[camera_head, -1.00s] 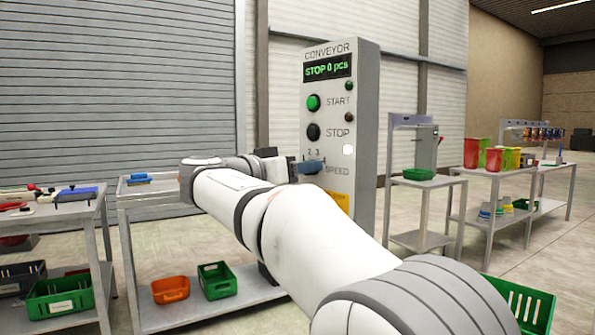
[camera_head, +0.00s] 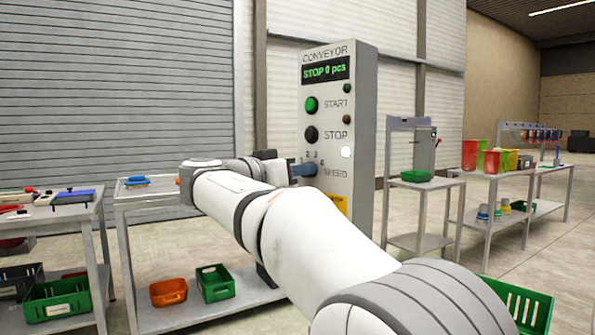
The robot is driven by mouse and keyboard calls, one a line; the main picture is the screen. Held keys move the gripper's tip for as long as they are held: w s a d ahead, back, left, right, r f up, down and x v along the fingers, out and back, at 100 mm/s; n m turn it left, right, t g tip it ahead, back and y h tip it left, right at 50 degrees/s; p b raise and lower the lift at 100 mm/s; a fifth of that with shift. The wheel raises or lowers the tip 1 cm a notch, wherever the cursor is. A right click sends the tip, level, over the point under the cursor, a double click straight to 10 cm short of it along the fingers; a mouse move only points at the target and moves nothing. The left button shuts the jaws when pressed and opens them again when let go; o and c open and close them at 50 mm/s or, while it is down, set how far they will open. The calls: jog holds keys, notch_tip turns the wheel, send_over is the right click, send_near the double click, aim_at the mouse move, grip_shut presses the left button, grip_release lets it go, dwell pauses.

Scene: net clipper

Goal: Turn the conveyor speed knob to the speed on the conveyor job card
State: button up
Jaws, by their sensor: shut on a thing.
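The fingertips are small and partly hidden by my wrist. I cannot make out any readable conveyor job card.
The green start button (camera_head: 311,105) and black stop button (camera_head: 311,134) sit above the knob. A yellow item (camera_head: 338,202) is low on the panel, partly behind my arm. A grey cart (camera_head: 160,202) stands left, a small table (camera_head: 428,187) right.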

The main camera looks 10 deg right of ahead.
jog(key=shift+n, duration=0.3)
jog(key=shift+w+f+n+p, duration=0.1)
jog(key=shift+n+p, duration=4.05)
jog(key=shift+n, duration=3.45)
jog(key=shift+f, duration=0.1)
jog(key=o, duration=1)
jog(key=shift+a, duration=0.1)
